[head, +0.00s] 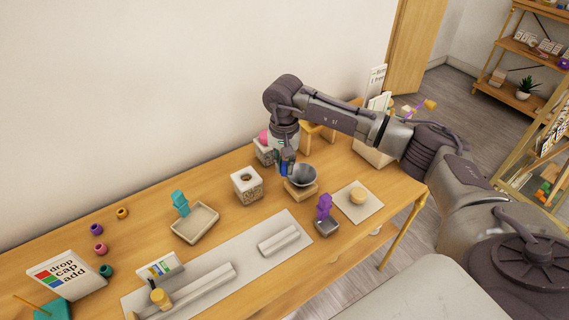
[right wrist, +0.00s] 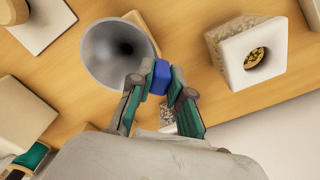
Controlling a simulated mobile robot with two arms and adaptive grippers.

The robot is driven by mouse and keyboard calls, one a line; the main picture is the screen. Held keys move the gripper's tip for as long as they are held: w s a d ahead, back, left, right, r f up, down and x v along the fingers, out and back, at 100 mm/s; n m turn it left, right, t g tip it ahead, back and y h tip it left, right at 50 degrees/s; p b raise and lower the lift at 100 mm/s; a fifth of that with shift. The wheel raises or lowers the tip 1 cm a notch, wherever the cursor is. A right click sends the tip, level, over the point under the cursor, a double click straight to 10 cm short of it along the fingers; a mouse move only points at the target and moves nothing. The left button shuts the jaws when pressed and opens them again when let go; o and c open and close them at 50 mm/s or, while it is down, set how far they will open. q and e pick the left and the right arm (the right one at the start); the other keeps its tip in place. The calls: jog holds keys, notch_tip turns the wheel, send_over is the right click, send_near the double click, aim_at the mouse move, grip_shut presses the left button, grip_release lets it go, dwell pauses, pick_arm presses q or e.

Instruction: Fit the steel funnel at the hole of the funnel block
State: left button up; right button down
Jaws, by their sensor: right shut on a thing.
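The steel funnel (head: 302,176), a grey cone with its wide mouth up, is at the right-middle of the table; its mouth also shows in the right wrist view (right wrist: 103,58). My right gripper (head: 286,169) is shut on the funnel's blue grip (right wrist: 160,77), at the funnel's side. A wooden block (head: 301,193) is directly below the funnel; I cannot tell whether they touch. A speckled block (head: 246,185) with a white top and a round hole stands to the left, apart from the funnel. In the right wrist view this block (right wrist: 235,58) shows gold-coloured contents in its hole. My left gripper is out of view.
A tray (head: 195,223) with a teal figure lies left of the speckled block. A purple figure (head: 324,206) and a pale mat (head: 373,207) with a round wooden piece lie right of the funnel. A pink ball on a box (head: 264,151) is behind. A long grey mat (head: 220,270) runs along the front.

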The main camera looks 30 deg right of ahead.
jog(key=c, duration=1)
grip_release()
notch_tip(320, 180, up, 12)
